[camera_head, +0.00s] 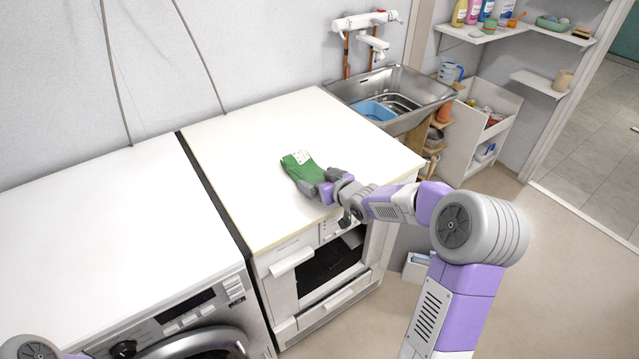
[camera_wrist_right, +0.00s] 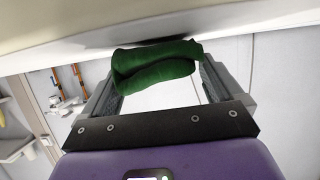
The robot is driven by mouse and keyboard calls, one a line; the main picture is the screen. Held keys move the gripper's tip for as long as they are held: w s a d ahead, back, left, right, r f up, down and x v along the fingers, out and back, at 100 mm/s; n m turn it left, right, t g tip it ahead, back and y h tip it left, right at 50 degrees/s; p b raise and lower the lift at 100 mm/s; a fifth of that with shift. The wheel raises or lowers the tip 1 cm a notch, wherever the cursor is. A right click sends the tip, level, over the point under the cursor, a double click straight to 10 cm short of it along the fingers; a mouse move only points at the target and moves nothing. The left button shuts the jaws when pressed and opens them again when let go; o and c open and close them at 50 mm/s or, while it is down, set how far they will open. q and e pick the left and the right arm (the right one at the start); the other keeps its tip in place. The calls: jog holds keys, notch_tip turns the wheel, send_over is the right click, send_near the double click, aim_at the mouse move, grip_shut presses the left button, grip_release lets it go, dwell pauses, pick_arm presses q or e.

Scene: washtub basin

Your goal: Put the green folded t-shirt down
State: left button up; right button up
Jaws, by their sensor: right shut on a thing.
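The green folded t-shirt (camera_head: 301,167) is at the front part of the white countertop (camera_head: 262,140), with a white patch on its top. My right gripper (camera_head: 318,186) is shut on its near end. In the right wrist view the t-shirt (camera_wrist_right: 155,65) is a dark green roll between the two fingers of my right gripper (camera_wrist_right: 158,82). It is close to the pale counter surface, with a dark shadow beside it; I cannot tell whether it touches. Only a bit of my left arm shows at the lower left of the head view, and its gripper is out of sight.
A steel sink (camera_head: 392,92) with a blue basin (camera_head: 374,110) stands behind the counter on the right. A washing machine (camera_head: 120,250) is on the left. Shelves with bottles (camera_head: 487,10) are at the upper right. The countertop around the t-shirt is clear.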

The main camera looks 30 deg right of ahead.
jog(key=shift+r, duration=0.15)
jog(key=shift+f, duration=0.2)
jog(key=o, duration=0.9)
jog(key=shift+r, duration=0.25)
jog(key=p+v, duration=0.4)
jog(key=v, duration=0.8)
jog(key=shift+f, duration=0.1)
